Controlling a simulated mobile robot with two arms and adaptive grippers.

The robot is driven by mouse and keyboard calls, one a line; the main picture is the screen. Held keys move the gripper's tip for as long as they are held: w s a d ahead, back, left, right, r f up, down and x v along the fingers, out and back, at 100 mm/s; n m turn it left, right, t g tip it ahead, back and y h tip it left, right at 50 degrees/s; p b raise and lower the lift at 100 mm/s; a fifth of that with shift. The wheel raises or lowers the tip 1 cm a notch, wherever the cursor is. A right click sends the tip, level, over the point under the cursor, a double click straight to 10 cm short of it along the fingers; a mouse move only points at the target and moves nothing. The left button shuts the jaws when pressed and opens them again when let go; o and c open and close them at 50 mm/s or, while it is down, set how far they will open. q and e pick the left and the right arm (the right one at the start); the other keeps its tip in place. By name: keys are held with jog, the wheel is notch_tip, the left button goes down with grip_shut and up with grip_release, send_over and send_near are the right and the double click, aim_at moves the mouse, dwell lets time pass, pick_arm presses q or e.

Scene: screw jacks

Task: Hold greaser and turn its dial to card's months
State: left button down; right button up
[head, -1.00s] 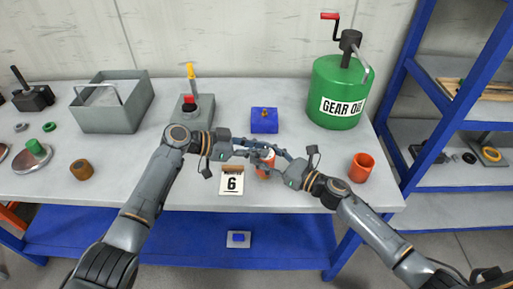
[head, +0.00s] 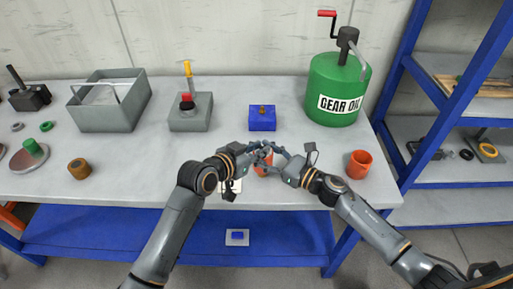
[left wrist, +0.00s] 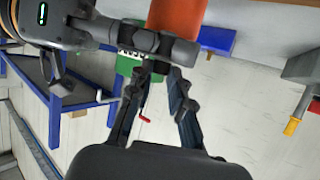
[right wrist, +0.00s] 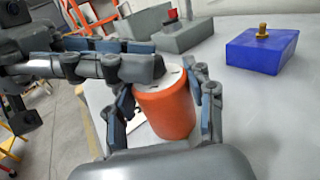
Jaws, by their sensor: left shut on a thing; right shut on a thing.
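The greaser is an orange cylinder (right wrist: 168,108) with a white dial top (right wrist: 172,74); it also shows in the head view (head: 262,166) and at the top of the left wrist view (left wrist: 178,14). My right gripper (right wrist: 168,95) is shut around its body, one finger on each side. My left gripper (right wrist: 150,68) reaches in from the left at the white top and is shut on it; its fingers hide part of the dial, and the dial marks cannot be read. The month card (head: 236,187) lies on the table, mostly hidden under my left arm.
A blue block with a brass knob (head: 262,118) stands behind the greaser. An orange cup (head: 358,164) stands to the right, the green gear oil can (head: 335,90) behind it. The table's front edge is close.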

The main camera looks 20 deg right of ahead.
pick_arm(q)
jog(key=shift+s+d+f+n+t+y, duration=0.2)
jog(key=shift+n+t+y, duration=0.2)
jog(key=shift+n, duration=0.2)
jog(key=c, duration=1.2)
grip_release()
jog(key=shift+r, duration=0.1)
jog(key=shift+a, duration=0.15)
jog(key=v, duration=1.1)
jog(key=shift+s+r, duration=0.15)
jog(key=shift+s, duration=0.25)
jog(key=shift+a, duration=0.15)
